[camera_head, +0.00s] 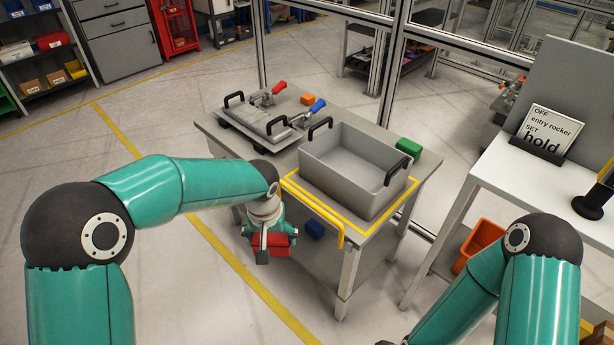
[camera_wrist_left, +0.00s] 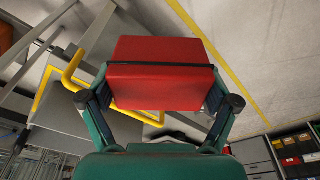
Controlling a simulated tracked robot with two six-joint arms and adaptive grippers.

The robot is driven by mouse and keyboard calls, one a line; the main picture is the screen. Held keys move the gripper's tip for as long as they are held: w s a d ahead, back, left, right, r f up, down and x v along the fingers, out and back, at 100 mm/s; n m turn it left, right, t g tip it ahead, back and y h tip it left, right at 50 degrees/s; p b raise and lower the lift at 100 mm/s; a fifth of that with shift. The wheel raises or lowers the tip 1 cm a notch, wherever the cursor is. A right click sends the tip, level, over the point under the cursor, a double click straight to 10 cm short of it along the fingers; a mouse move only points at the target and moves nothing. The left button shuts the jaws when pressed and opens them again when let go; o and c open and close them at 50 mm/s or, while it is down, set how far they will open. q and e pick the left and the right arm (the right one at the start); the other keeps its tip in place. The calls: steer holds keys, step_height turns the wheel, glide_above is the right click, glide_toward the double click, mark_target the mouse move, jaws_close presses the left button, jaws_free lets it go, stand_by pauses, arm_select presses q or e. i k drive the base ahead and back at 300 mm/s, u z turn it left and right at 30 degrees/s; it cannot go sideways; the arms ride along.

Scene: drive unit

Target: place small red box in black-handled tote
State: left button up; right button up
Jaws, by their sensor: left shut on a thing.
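The small red box (camera_head: 277,242) is held in my left gripper (camera_head: 268,246), in front of the table and below the level of its top. In the left wrist view the red box (camera_wrist_left: 162,75) sits between the two fingers of the gripper (camera_wrist_left: 160,100), which are shut on its sides. The grey tote with black handles (camera_head: 352,172) stands upright on the right part of the table, inside a yellow outline. The part of its inside that shows is empty. The box is apart from the tote, to its lower left. My right gripper is out of the frame.
A yellow rail (camera_head: 318,212) runs along the table's front edge, between box and tote. A clamp fixture (camera_head: 268,118) with red and blue handles stands left of the tote. A green block (camera_head: 408,148) and an orange block (camera_head: 307,99) lie on the table.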

mark_target(352, 178)
steer(key=z, duration=0.9)
steer(key=i, duration=0.1)
steer(key=u, duration=1.35)
steer(key=k, duration=1.25)
steer(key=z, duration=0.95)
steer(key=i, duration=1.35)
steer(key=z, duration=0.2)
